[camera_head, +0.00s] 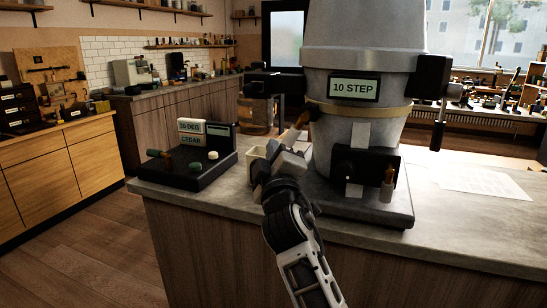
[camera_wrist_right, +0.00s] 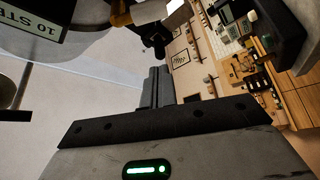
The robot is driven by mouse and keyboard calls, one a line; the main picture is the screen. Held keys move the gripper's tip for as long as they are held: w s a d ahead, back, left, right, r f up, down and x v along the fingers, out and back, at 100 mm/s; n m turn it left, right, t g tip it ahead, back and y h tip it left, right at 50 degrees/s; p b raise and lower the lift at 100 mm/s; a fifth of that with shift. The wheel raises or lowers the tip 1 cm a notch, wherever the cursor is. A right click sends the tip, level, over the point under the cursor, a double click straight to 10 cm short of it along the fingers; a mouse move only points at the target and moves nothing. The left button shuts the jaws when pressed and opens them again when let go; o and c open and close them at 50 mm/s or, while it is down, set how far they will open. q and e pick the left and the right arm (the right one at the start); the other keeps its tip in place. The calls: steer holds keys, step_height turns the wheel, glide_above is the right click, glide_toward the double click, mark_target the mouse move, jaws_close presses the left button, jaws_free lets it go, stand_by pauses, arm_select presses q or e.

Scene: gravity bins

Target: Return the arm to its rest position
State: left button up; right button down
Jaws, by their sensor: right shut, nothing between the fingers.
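My right arm reaches up from the bottom of the head view to the counter. Its right gripper (camera_head: 278,155) is beside the left side of the large grey dispenser (camera_head: 362,90) labelled "10 STEP", near the dispenser's black base. In the right wrist view, the gripper fingers (camera_wrist_right: 157,86) are together with nothing between them. The dispenser's label (camera_wrist_right: 35,22) shows at the upper left there, apart from the fingers. My left gripper is in neither view.
A small pale container (camera_head: 256,160) stands just left of the gripper, partly hidden. A black tray (camera_head: 200,180) with small caps and a "CEDAR" sign sits on the counter's left. A white sheet (camera_head: 487,182) lies right of the dispenser. The counter's front edge runs below.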

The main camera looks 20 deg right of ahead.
steer(key=s+a+f+m+g+y, duration=0.15)
steer(key=s+f, duration=0.35)
steer(key=f, duration=0.6)
steer(key=s+f+m+g+y, duration=0.1)
steer(key=s+f+g+y, duration=0.25)
steer(key=f, duration=0.75)
steer(key=s+a+f+m+g+y, duration=0.1)
steer(key=s+f+m+g, duration=0.1)
steer(key=s+f, duration=0.6)
steer(key=s+a+f+m+g+y, duration=0.1)
steer(key=s+a+f+m+g, duration=0.1)
steer(key=s+f, duration=0.6)
steer(key=s+m+g, duration=0.1)
steer(key=s, duration=0.5)
steer(key=shift+s+a+f+y, duration=0.15)
steer(key=shift+a+y, duration=0.05)
steer(key=shift+y, duration=0.1)
